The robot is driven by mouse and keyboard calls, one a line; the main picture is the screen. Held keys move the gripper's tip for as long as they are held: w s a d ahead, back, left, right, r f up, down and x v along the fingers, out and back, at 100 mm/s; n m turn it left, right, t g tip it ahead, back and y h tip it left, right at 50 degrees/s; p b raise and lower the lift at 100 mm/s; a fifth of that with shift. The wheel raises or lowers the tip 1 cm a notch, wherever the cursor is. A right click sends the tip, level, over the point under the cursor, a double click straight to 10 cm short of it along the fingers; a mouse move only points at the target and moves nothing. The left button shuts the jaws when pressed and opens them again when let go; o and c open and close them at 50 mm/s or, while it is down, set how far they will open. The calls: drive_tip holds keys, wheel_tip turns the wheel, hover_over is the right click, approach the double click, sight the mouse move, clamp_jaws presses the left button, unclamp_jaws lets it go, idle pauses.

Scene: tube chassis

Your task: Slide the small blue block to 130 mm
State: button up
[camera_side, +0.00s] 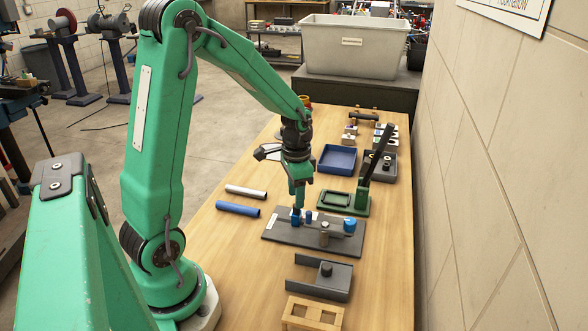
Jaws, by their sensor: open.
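A dark grey plate (285,238) lies on the bench and carries a light rail. Small blue pieces stand on the rail; one blue block (308,216) is just right of my gripper's tip, and more blue shows directly under the tip. I cannot tell which of these is the sliding block. A round blue knob (349,226) is at the rail's right end, with a grey post (325,233) in front. My gripper (297,208) points down at the rail's left part, open. Its fingers hide part of the blue there, so contact is unclear. Scale marks are too small to read.
A white tube (246,192) and a blue tube (238,209) lie to the left. A green fixture (345,202) with a tall dark lever (376,155) stands behind the plate. A blue tray (337,159) is farther back. A grey bracket (323,277) and wooden frame (312,313) are in front.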

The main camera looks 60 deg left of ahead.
drive_tip(key=shift+r, duration=2.2)
drive_tip(key=shift+s+d+r, duration=0.15)
drive_tip(key=shift+d+r, duration=0.2)
drive_tip(key=shift+r, duration=0.15)
drive_tip(key=s+d+r+n+t, duration=0.2)
drive_tip(key=s+d+r+t, duration=0.3)
drive_tip(key=s+d+r, duration=0.6)
drive_tip(key=shift+s+d+t, duration=0.2)
drive_tip(key=shift+s+t, duration=0.1)
drive_tip(key=shift+s, duration=0.1)
